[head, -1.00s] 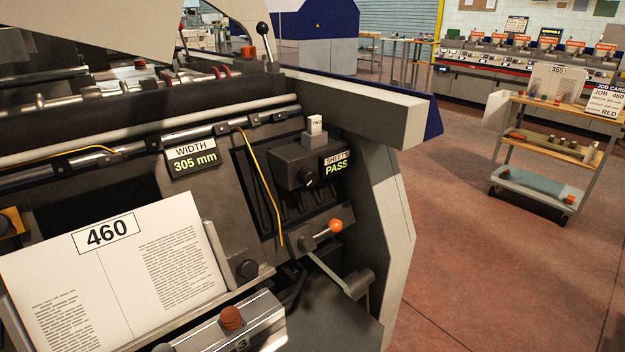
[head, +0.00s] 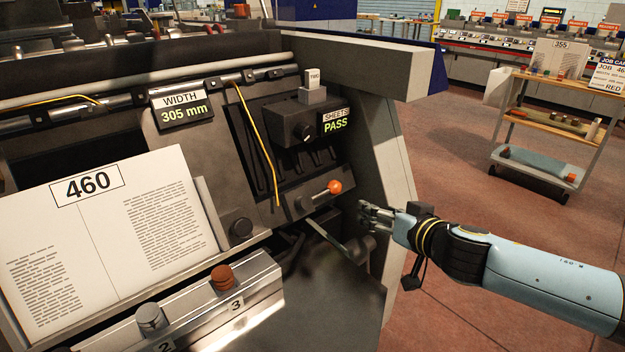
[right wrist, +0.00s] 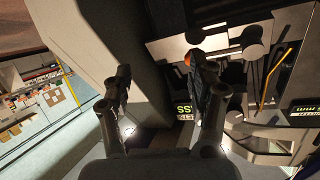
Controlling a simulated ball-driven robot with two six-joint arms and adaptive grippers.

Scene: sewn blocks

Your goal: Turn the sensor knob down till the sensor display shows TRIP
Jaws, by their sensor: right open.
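The sensor display (head: 336,124) under the label SHEETS reads PASS in green. The sensor knob (head: 305,131) is a small dark knob with a light mark, on the front of the dark sensor box (head: 283,122) left of the display. My right gripper (head: 363,214) is open and empty, below and right of the box, apart from it and from the orange-tipped lever. In the right wrist view its two fingers (right wrist: 165,85) stand apart, with part of the green display (right wrist: 184,109) between them. My left gripper is out of view.
An orange-tipped lever (head: 334,187) juts out below the sensor box. A white-tipped block (head: 312,80) stands on top of the box, and a yellow cable (head: 257,140) hangs to its left. A WIDTH display (head: 184,109) reads 305 mm. A trolley (head: 548,140) stands at the right.

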